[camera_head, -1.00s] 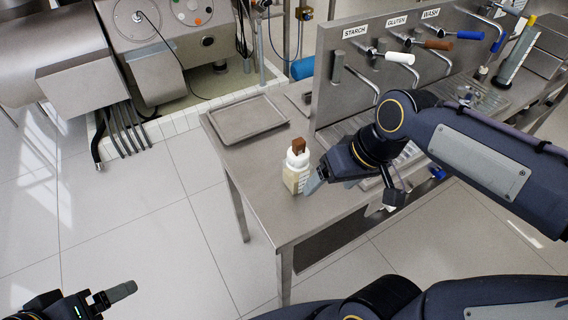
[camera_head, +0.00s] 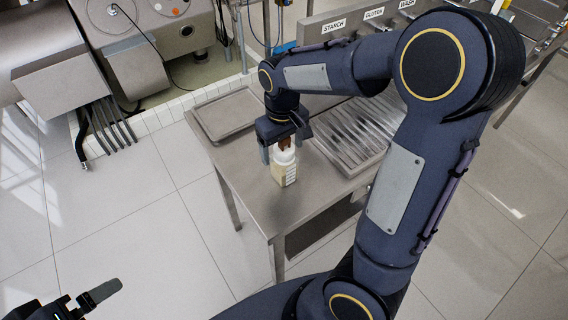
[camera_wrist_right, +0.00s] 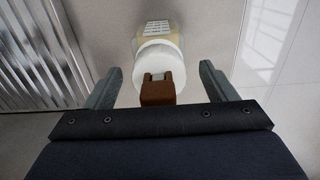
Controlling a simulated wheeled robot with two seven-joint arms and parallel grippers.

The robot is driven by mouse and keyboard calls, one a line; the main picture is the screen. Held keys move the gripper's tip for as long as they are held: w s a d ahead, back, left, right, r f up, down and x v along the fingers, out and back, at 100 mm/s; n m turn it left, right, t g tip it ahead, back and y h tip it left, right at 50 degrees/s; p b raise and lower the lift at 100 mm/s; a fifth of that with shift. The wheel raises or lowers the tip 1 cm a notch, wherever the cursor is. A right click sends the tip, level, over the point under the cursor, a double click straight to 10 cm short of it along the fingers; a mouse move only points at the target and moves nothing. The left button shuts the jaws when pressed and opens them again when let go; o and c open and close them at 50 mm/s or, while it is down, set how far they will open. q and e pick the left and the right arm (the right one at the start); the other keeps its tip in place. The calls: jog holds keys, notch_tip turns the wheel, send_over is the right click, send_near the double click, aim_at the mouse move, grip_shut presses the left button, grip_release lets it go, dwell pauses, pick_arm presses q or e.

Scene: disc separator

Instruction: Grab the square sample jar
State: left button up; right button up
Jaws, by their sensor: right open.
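The square sample jar (camera_head: 285,168) stands upright on the steel table, with a pale yellowish body, a white cap and a brown block on top. In the right wrist view the jar's white cap (camera_wrist_right: 158,60) and the brown block (camera_wrist_right: 158,90) lie between and beyond the fingertips. My right gripper (camera_head: 284,150) is open above and behind the jar, with its fingers on either side of the brown block. In the right wrist view the fingers of that gripper (camera_wrist_right: 157,84) are apart from the block. My left gripper (camera_head: 95,297) shows only in part at the lower left.
The steel table (camera_head: 245,190) carries an empty shallow tray (camera_head: 228,114) at the back left and a ribbed drainboard (camera_head: 352,133) right of the jar. A panel labelled STARCH, GLUTEN and WASH (camera_head: 345,24) stands behind. The table's front corner is bare.

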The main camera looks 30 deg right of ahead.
jog(key=shift+f, duration=0.45)
jog(key=c, duration=1.4)
jog(key=shift+c, duration=0.3)
jog(key=shift+r, duration=0.2)
